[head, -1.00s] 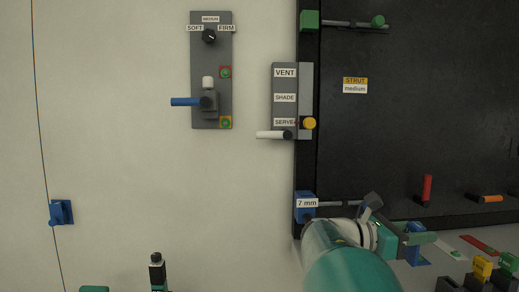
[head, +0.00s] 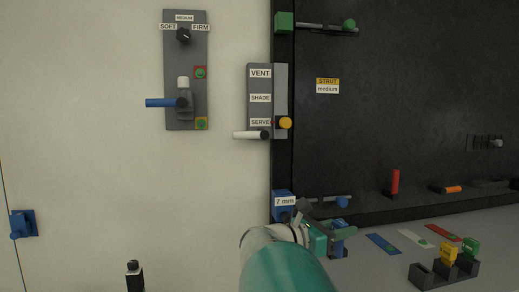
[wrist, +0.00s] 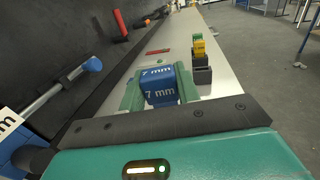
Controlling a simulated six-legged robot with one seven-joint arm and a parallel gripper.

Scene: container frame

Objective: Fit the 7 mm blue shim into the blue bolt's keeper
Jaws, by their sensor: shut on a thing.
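My gripper (wrist: 160,92) is shut on the blue shim (wrist: 160,86), whose two visible faces read "7 mm". In the head view the gripper (head: 332,236) holds the shim (head: 340,240) just right of and below the blue keeper (head: 282,207), which carries a "7 mm" label. The blue bolt (head: 342,202), a grey rod with a blue knob, lies along the dark panel's lower left corner. In the wrist view the bolt's knob (wrist: 92,65) is left of the shim, apart from it. The keeper (wrist: 20,158) is cut off at lower left, so its slot is hidden.
A dark rack (head: 428,278) with a yellow shim (head: 448,254) and a green shim (head: 471,247) stands on the bench at right. A red handle (head: 395,182) and an orange handle (head: 452,189) are along the panel's foot.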

